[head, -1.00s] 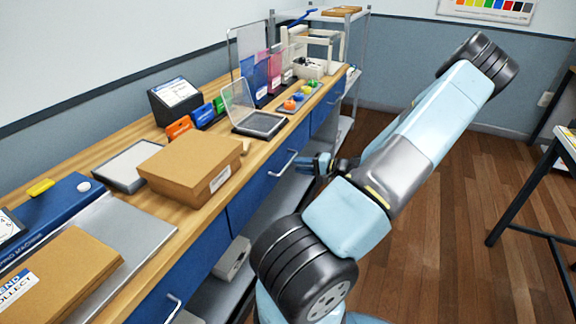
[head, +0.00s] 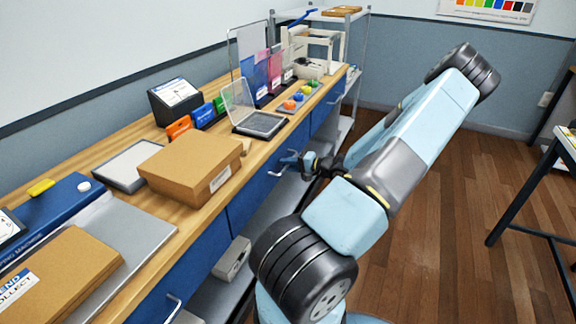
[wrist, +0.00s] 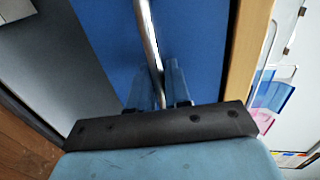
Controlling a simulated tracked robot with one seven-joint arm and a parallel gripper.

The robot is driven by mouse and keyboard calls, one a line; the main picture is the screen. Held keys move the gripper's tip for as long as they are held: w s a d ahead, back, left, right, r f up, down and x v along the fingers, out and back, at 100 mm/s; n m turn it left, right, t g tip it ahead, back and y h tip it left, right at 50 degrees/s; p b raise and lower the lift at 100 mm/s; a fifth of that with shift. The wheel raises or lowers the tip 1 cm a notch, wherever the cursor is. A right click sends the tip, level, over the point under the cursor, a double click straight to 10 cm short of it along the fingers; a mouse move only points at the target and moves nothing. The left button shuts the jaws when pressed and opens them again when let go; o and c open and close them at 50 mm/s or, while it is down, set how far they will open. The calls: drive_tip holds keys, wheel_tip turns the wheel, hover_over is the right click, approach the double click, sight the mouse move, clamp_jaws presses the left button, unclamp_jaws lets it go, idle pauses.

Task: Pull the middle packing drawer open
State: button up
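The middle packing drawer (head: 250,194) is a blue front under the wooden bench top and sits flush with the bench. Its silver bar handle (head: 284,168) also shows in the wrist view (wrist: 148,38). My gripper (head: 291,160) is at the handle's far end in the head view. In the wrist view my gripper (wrist: 160,82) has a pale blue finger on each side of the bar, and the fingers look apart. Whether they touch the bar is hard to see. The blue drawer front (wrist: 105,35) lies just ahead of the fingertips.
A cardboard box (head: 190,165) sits on the bench above the drawer. Other blue drawers lie nearer (head: 180,275) and farther (head: 325,110). A grey lower shelf (head: 268,215) runs beneath, with a grey box (head: 232,258) on it.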

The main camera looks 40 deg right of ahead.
clamp_jaws()
drive_tip(key=shift+f, duration=0.1)
drive_tip(key=shift+s, duration=0.15)
